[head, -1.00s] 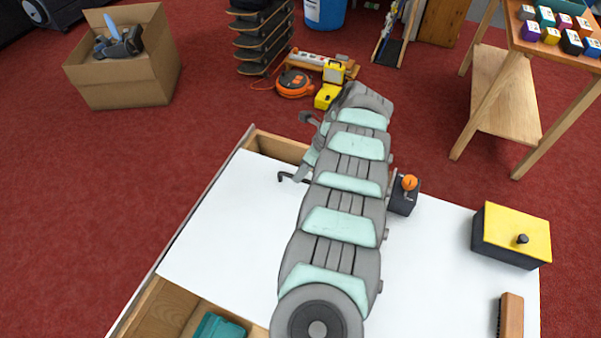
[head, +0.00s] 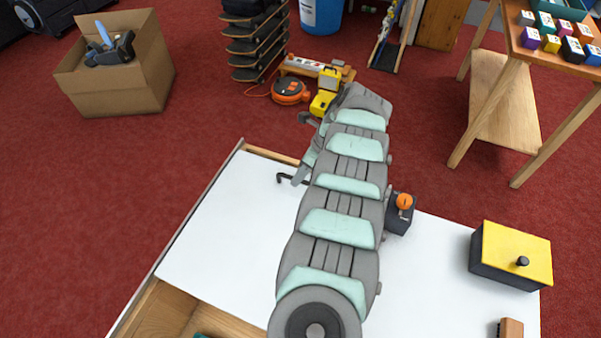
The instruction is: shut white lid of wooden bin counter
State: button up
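The white lid (head: 215,230) lies flat over the left part of the wooden bin counter (head: 158,315). A narrow strip of bare wood shows past its far edge. A wider wooden opening shows at its near edge, at the bottom left. A dark hooked handle (head: 282,179) stands near the lid's far end. My gripper (head: 299,178) is at this handle, pointing down. My arm hides much of it, and I cannot tell whether its fingers are shut on the handle. My arm also covers the lid's right side.
On the counter's white right part stand a dark box with an orange knob (head: 404,203), a yellow-topped box (head: 515,252) and a brush (head: 511,328). A cardboard box (head: 118,75), an orange reel (head: 290,91) and a wooden stand (head: 500,95) are on the floor beyond.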

jog(key=shift+r, duration=0.15)
jog(key=p+v, duration=0.1)
jog(key=v, duration=0.9)
jog(key=shift+r+p, duration=0.2)
jog(key=shift+p, duration=0.1)
jog(key=shift+d, duration=0.15)
jog(key=shift+c, duration=0.4)
